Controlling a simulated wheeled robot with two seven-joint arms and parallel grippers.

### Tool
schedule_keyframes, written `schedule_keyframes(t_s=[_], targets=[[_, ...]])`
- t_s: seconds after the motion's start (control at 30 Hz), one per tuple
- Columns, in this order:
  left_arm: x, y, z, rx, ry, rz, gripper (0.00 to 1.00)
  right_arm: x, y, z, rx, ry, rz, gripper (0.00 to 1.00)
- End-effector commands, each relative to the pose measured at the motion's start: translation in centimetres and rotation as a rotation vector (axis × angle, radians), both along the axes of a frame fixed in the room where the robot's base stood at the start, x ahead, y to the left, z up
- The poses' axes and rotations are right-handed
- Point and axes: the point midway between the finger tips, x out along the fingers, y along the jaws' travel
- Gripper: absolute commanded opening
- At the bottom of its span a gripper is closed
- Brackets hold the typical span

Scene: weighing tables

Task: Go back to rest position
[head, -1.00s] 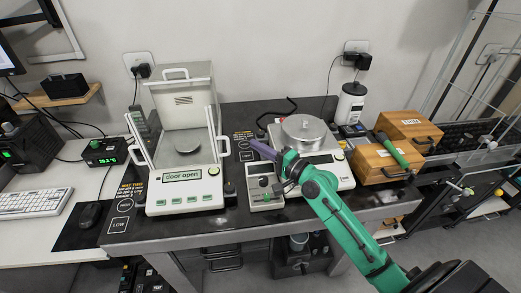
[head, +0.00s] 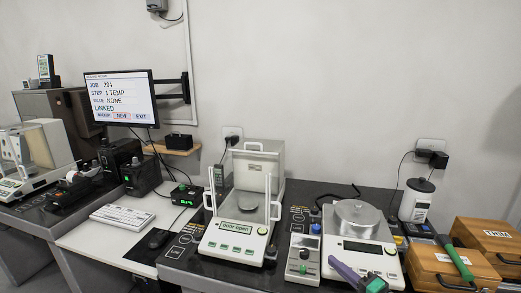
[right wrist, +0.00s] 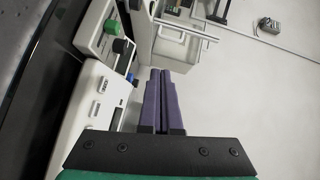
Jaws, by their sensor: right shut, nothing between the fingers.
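My right gripper (head: 344,272) shows at the bottom of the head view, in front of the silver-topped balance (head: 362,250). Its purple fingers are together with nothing between them. In the right wrist view the gripper (right wrist: 160,72) is also shut, its fingers pointing up the picture beside the white balance housing (right wrist: 92,90). Most of the right arm is outside the head view. My left gripper is not in view.
An open-door analytical balance (head: 237,232) stands left of the silver-topped balance. Wooden boxes (head: 440,268) sit at the right. A monitor (head: 120,98), keyboard (head: 122,214) and mouse (head: 158,238) are at the left. A white container (head: 416,203) stands behind.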

Motion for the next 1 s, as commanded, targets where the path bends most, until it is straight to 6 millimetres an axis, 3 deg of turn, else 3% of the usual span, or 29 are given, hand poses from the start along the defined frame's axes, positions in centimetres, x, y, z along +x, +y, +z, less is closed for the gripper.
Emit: schedule_keyframes(t_s=[0.2, 0.43, 0.63, 0.87, 0.9, 1.0], targets=[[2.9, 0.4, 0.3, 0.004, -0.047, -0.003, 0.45, -3.5, 2.3, -4.7, -0.326, 0.068, 0.11, 0.0], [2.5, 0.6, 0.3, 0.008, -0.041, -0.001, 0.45, -9.1, 2.7, -9.9, -0.746, 0.173, 0.272, 0.0], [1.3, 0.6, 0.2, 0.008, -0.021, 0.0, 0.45, -15.0, 0.9, -13.1, -1.088, 0.302, 0.437, 0.0], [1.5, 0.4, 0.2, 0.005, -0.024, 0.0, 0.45, -22.4, -2.6, -14.2, -1.381, 0.501, 0.643, 0.0], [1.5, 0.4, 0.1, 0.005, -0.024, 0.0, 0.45, -23.2, -3.0, -14.8, -1.407, 0.528, 0.671, 0.0], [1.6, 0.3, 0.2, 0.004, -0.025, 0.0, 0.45, -22.2, -2.8, -18.4, -1.401, 0.536, 0.679, 0.0]])
